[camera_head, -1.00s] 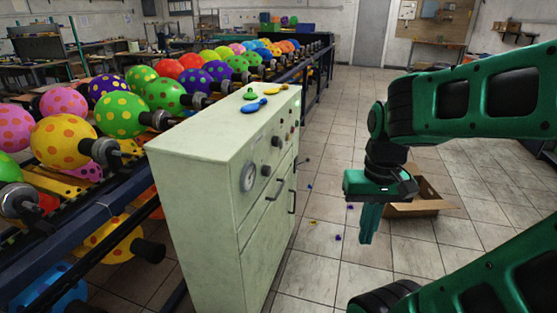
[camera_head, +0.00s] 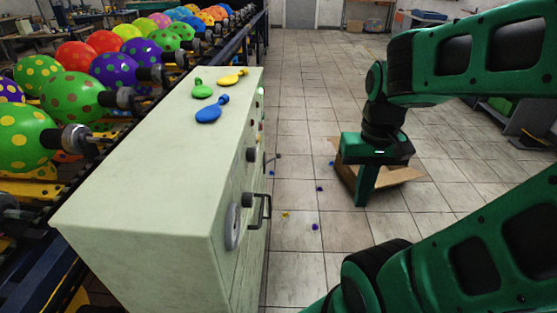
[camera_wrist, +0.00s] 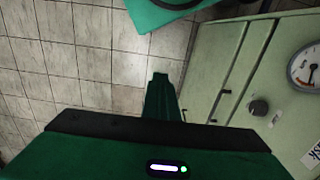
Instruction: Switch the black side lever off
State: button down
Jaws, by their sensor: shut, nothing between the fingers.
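The pale green cabinet (camera_head: 150,190) stands left of my arm. A thin dark lever (camera_head: 273,158) sticks out from its far right side; it is small, and I cannot tell its setting. A round black knob (camera_head: 252,154) and a black door handle (camera_head: 262,210) are on the cabinet front. My gripper (camera_head: 361,203) is shut and empty, pointing down over the floor right of the cabinet, apart from it. In the wrist view my gripper (camera_wrist: 160,76) points past the cabinet front, with a black knob (camera_wrist: 258,107) and a gauge (camera_wrist: 306,66) at the right. The lever is not clear there.
Colourful balloons (camera_head: 72,97) line a rack behind the cabinet. Deflated balloons (camera_head: 211,109) lie on the cabinet top. An open cardboard box (camera_head: 400,175) sits on the floor behind my gripper. Small bits lie on the tiled floor (camera_head: 300,262), which is otherwise clear.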

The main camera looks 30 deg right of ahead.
jog(key=w+d+f+n+t+h, duration=0.2)
jog(key=w+d+f+n+t, duration=0.15)
jog(key=w, duration=0.85)
jog(key=w+d+f+n+t+h, duration=0.15)
jog(key=w+d+f+n, duration=0.3)
jog(key=w, duration=0.85)
jog(key=w+d+f+n+t+h, duration=0.25)
jog(key=w+d+f, duration=0.2)
jog(key=w, duration=0.75)
jog(key=w+a+f+n+t+y, duration=0.1)
jog(key=w+a+f+n+t, duration=0.15)
jog(key=w+f, duration=0.3)
jog(key=w+a+f+n+t, duration=0.2)
jog(key=w+f+n+t, duration=0.15)
jog(key=w+f, duration=0.2)
jog(key=s+a+f+n+t, duration=0.2)
jog(key=s+a+f+t, duration=0.1)
jog(key=a+f+t, duration=0.2)
notch_tip(320, 180, down, 2)
jog(key=shift+s+a+f+n, duration=0.1)
jog(key=shift+s+a+n, duration=0.1)
jog(key=shift+s+n, duration=0.15)
jog(key=shift+w, duration=0.1)
